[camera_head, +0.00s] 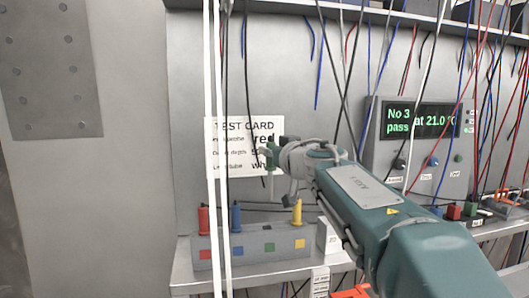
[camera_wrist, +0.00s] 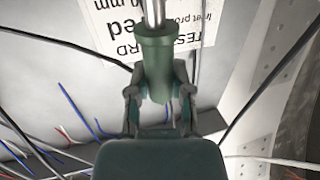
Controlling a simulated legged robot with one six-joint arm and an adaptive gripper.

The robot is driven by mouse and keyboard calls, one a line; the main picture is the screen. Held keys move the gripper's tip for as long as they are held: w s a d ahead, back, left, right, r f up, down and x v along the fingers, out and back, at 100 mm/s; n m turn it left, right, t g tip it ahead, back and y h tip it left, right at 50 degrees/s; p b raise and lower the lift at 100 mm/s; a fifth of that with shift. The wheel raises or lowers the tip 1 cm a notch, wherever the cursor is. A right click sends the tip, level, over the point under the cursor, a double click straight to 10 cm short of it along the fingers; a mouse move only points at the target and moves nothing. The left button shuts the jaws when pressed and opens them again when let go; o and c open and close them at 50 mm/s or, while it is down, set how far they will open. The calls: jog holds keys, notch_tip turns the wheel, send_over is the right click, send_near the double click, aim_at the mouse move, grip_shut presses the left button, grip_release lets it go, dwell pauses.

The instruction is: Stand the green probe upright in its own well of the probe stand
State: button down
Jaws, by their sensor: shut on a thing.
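The green probe (camera_head: 270,156) is in my gripper (camera_head: 285,172), in front of the test card and above the probe stand. In the wrist view the green probe (camera_wrist: 155,62) sits between the two fingers of my gripper (camera_wrist: 160,92), its metal shaft running out of the top of the picture. The probe stand (camera_head: 252,236) is a grey block on the shelf with red, blue, green and yellow squares on its front. A red probe (camera_head: 203,219), a blue probe (camera_head: 236,217) and a yellow probe (camera_head: 297,213) stand upright in it. No probe stands behind the green square (camera_head: 269,247).
The test card (camera_head: 243,132) is on the back wall. White vertical cables (camera_head: 212,120) pass in front of the stand's left part. Several wires hang around my arm. A meter with a green display (camera_head: 418,121) is at the right. A small white box (camera_head: 328,237) stands beside the stand.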

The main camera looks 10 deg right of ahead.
aim_at(269, 175)
jog(key=shift+d, duration=0.15)
jog(key=shift+a+f, duration=0.2)
jog(key=shift+f, duration=1.1)
jog(key=shift+a+f, duration=0.15)
jog(key=shift+f, duration=1.4)
jog(key=shift+a, duration=0.4)
jog(key=shift+d, duration=0.25)
notch_tip(269, 175, down, 8)
dwell(2.6)
